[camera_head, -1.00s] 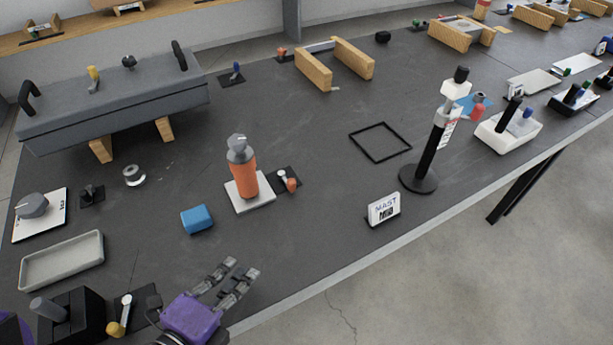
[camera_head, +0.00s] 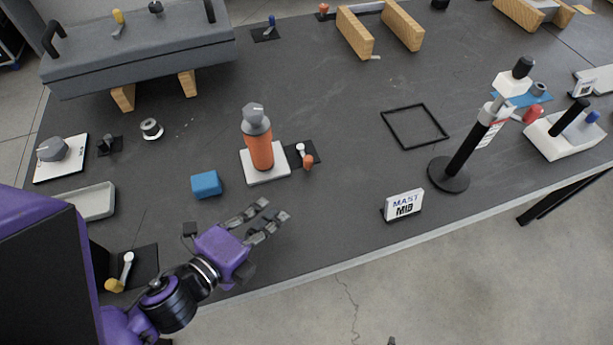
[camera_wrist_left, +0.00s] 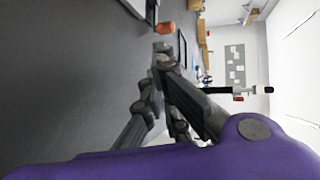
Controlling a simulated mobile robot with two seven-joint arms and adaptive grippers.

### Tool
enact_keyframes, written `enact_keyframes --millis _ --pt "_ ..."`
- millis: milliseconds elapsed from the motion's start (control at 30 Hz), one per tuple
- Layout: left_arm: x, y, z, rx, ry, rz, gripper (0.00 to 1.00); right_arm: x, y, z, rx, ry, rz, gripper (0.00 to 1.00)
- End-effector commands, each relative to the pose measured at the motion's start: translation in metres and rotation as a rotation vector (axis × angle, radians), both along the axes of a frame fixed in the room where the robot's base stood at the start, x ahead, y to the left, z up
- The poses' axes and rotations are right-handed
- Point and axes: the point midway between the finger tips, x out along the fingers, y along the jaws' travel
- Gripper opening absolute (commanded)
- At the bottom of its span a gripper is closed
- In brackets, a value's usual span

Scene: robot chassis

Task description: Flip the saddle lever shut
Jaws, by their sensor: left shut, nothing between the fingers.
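Several small levers are in the head view, and I cannot tell by a label which one is the saddle lever. One with an orange knob (camera_head: 308,162) stands on a dark plate beside the orange bottle. A yellow-handled lever (camera_head: 118,20) is on the long grey block, a blue one (camera_head: 271,24) is right of that block, and another yellow-ended lever (camera_head: 122,272) is at the lower left. My left gripper (camera_head: 275,211) is shut and empty over the front of the table, apart from the orange-knobbed lever. My right gripper is out of view.
An orange bottle (camera_head: 260,152) stands on a white base, with a blue block (camera_head: 206,184) left of it. A MAST sign (camera_head: 404,205) and a black post on a round foot (camera_head: 449,176) stand to the right.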

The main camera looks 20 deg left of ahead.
Motion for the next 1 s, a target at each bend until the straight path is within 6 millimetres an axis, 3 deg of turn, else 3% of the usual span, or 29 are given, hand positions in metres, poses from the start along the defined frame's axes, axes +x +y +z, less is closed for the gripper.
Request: enact_keyframes --millis 600,800,1000 --pt "0.104 -0.038 -0.025 0.0 -0.006 -0.001 0.0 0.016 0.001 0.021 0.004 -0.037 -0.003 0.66" --pt "0.121 -0.044 -0.026 0.0 -0.003 0.0 0.0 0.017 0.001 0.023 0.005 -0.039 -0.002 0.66" --pt "0.124 -0.045 -0.028 0.0 -0.002 0.0 0.0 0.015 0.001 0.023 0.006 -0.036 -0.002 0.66"
